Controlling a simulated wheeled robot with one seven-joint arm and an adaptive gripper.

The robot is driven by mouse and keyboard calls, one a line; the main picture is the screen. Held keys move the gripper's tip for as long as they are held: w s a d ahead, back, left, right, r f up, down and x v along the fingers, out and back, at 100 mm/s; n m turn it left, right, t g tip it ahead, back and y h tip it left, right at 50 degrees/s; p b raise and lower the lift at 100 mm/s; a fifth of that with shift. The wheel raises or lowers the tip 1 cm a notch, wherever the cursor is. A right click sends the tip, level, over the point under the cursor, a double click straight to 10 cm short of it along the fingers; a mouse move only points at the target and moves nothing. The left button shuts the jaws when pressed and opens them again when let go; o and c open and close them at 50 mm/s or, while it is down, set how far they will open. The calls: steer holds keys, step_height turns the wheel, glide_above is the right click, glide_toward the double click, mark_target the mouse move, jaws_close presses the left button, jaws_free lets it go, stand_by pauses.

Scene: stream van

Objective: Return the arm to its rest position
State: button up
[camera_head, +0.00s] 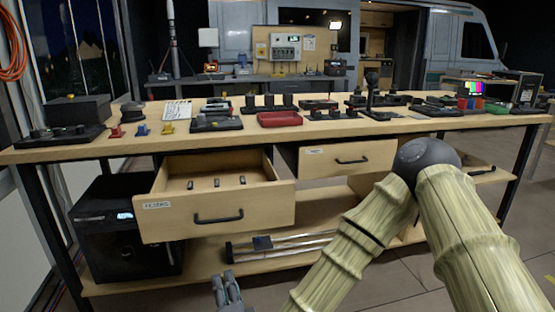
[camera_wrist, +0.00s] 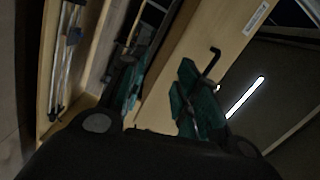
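My arm (camera_head: 470,235) has pale bamboo-like links and a dark rounded elbow (camera_head: 425,160). It bends at the right of the head view, with the forearm running down and left out of frame. My gripper (camera_head: 228,290) shows at the bottom edge, low in front of the workbench and below the open drawer. In the wrist view my gripper (camera_wrist: 164,88) has two teal-padded fingers spread apart. I see nothing held between them. A wooden drawer front (camera_wrist: 205,45) with a dark handle lies beyond the fingers.
The left drawer (camera_head: 165,228) is pulled out with small dark items inside; the middle drawer (camera_head: 318,158) is slightly out. The workbench top (camera_head: 350,128) carries a red tray (camera_head: 280,119) and many devices. A black box (camera_head: 120,250) and metal rails (camera_head: 280,245) sit below. Floor shows at right.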

steer(key=s+d+f+n+g, duration=0.2)
steer(key=s+d+f+g, duration=0.15)
steer(key=f, duration=0.45)
steer(key=s+d+f+n+g+h, duration=0.1)
steer(key=s+d+f+n+g, duration=0.15)
steer(key=d+f, duration=0.45)
steer(key=s+d+f+n+g, duration=0.2)
steer(key=s+f+n+g, duration=0.15)
steer(key=f, duration=0.65)
steer(key=s+d+f+n+g+h, duration=0.1)
steer(key=s+d+f+g+h, duration=0.1)
steer(key=s+d+f, duration=0.35)
steer(key=s+d+f+n+g+h, duration=0.1)
steer(key=s+d+f+g, duration=0.1)
steer(key=s+d, duration=0.55)
steer(key=s+d+f+n+g+h, duration=0.1)
steer(key=s+d+f+g+h, duration=0.25)
steer(key=d, duration=0.55)
steer(key=s+d+r+p, duration=0.1)
steer(key=r+p, duration=1.3)
steer(key=s+d+r+y+p, duration=0.1)
steer(key=s+r+p, duration=0.1)
steer(key=r+p, duration=1.2)
steer(key=shift+r+p, duration=0.35)
steer(key=shift+p, duration=0.35)
